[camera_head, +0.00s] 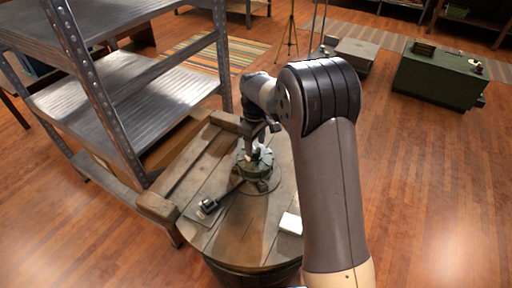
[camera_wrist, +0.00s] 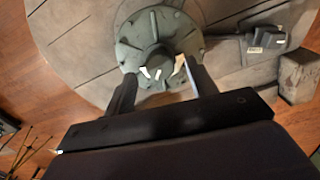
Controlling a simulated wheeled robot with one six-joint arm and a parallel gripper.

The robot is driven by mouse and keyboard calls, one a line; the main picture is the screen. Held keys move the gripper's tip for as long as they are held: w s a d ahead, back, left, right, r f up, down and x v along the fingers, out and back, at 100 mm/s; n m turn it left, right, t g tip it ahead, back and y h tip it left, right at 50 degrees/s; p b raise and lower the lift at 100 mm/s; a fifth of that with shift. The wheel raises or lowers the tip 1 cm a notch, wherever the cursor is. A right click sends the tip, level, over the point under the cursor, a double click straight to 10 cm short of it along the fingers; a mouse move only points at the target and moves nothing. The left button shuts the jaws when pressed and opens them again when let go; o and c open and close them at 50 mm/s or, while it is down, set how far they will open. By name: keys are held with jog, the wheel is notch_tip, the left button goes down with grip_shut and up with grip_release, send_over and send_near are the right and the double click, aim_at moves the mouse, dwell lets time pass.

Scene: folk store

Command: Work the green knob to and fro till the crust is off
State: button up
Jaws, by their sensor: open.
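A grey-green round knob (camera_wrist: 155,42) with a ribbed rim and a raised hub sits on the round wooden top; it also shows in the head view (camera_head: 257,168). My gripper (camera_wrist: 159,70) is open over it, with one finger on each side of the hub. I cannot tell whether the fingers touch the hub. Small pale marks show on the hub's near side; I cannot tell whether they are crust. In the head view my gripper (camera_head: 256,142) points down just above the knob and hides part of it.
The round wooden top (camera_head: 235,235) also holds a small dark device (camera_head: 208,205) at left and a white block (camera_head: 291,223) at right. Thick wooden beams (camera_head: 157,208) lie along its left side. A metal shelf (camera_head: 125,95) stands close at left. Floor at right is open.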

jog(key=shift+f, duration=1.15)
jog(key=c, duration=1)
